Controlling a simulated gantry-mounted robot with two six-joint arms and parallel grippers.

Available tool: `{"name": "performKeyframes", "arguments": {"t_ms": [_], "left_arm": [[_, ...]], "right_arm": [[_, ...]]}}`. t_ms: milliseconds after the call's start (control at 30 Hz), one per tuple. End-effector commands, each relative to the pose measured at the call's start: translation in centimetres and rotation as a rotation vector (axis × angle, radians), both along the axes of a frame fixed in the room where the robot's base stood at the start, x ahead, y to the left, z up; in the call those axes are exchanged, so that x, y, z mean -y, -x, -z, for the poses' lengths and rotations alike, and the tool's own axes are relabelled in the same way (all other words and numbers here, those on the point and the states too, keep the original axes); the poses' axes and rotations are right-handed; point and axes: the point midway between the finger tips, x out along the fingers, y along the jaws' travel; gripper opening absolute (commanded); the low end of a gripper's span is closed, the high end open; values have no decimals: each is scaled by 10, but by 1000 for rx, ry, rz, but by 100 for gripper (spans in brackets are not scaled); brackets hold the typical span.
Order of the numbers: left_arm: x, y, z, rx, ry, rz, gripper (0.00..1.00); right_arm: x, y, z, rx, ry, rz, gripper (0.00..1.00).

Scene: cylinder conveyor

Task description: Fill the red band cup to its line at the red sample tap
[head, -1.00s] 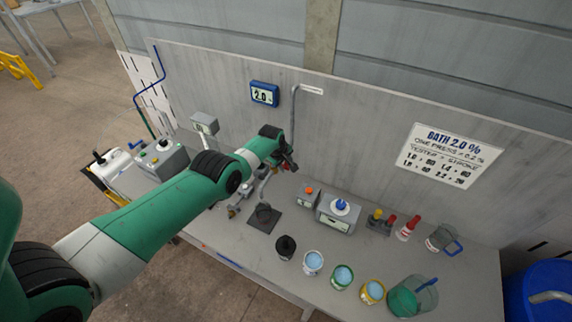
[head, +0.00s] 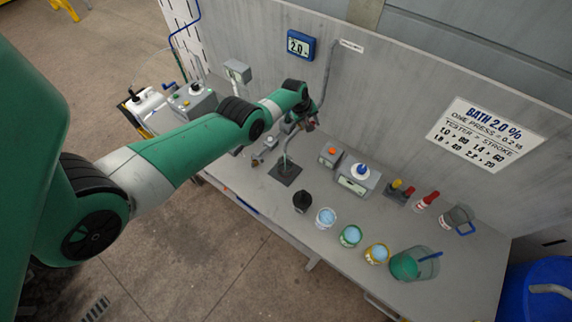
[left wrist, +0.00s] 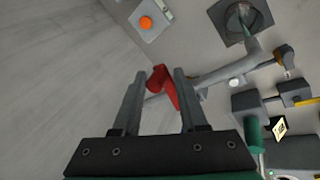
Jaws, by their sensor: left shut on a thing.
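The red tap handle (left wrist: 162,84) sits between the two fingers of my left gripper (left wrist: 158,88) in the left wrist view. The fingers are shut on it. In the head view my left gripper (head: 305,124) is at the pipework above the back of the bench. A dark square plate (head: 285,173) lies below it, with a greyish upright piece over it that I cannot make out. The plate also shows in the left wrist view (left wrist: 227,33). I cannot pick out a cup with a red band. My right gripper is not in view.
A grey box with a blue knob (head: 360,183) and red-capped bottles (head: 424,203) stand behind.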

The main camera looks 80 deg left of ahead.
Motion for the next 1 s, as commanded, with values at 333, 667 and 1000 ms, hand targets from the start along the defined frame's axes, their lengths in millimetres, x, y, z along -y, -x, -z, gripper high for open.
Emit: {"name": "performKeyframes", "arguments": {"t_ms": [333, 667, 1000], "left_arm": [[0, 8, -5, 12, -10, 205, 0], [-1, 21, -4, 11, -11, 417, 0], [-1, 21, -5, 11, -12, 420, 0]], "right_arm": [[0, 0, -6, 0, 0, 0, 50], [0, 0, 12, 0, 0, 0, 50], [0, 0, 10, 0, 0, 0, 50]]}}
